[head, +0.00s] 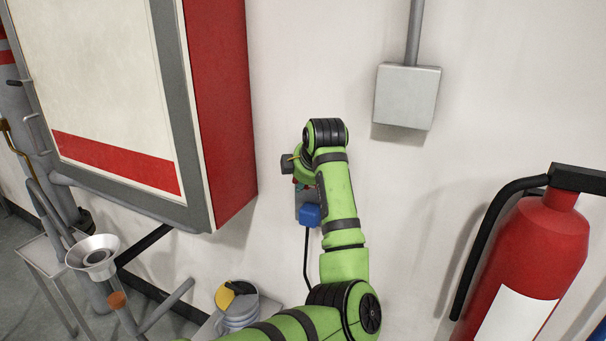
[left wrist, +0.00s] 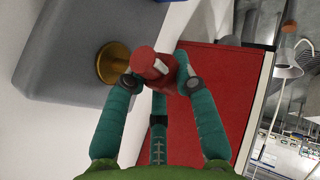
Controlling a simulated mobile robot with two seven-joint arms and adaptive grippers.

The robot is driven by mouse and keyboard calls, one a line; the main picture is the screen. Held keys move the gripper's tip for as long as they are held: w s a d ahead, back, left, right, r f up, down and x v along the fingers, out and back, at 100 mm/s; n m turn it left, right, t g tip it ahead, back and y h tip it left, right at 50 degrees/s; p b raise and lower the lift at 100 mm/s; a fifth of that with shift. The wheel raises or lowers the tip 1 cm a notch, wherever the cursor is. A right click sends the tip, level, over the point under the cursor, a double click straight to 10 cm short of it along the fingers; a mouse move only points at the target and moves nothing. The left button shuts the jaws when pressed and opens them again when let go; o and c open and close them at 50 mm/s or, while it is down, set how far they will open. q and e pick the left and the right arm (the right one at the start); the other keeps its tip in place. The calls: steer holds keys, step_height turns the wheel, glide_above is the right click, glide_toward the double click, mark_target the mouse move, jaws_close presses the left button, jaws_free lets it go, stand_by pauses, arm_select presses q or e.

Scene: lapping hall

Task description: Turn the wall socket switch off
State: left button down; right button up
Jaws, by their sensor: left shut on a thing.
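The wall socket is a grey box (left wrist: 75,45) filling the upper left of the left wrist view. A brass collar (left wrist: 112,63) stands out from it, with a red switch knob (left wrist: 150,64) bearing a white mark in front. In the head view the socket (head: 305,200) is small and mostly hidden behind my green left arm, and the fingers barely show. A blue plug (head: 310,215) with a black cable sits at its lower part. My right gripper is not seen.
A red-sided wall cabinet (head: 221,100) stands close left of the socket. A grey junction box (head: 407,96) is on the wall to the upper right. A red fire extinguisher (head: 530,260) is at the right. A metal funnel (head: 92,256) is at the lower left.

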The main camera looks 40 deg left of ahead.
arm_select(q)
steer(key=shift+f, duration=0.15)
stand_by(0.3)
steer(key=c, duration=1)
jaws_free()
steer(key=shift+o, duration=0.2)
steer(key=v, duration=1.2)
steer(key=shift+a, duration=0.1)
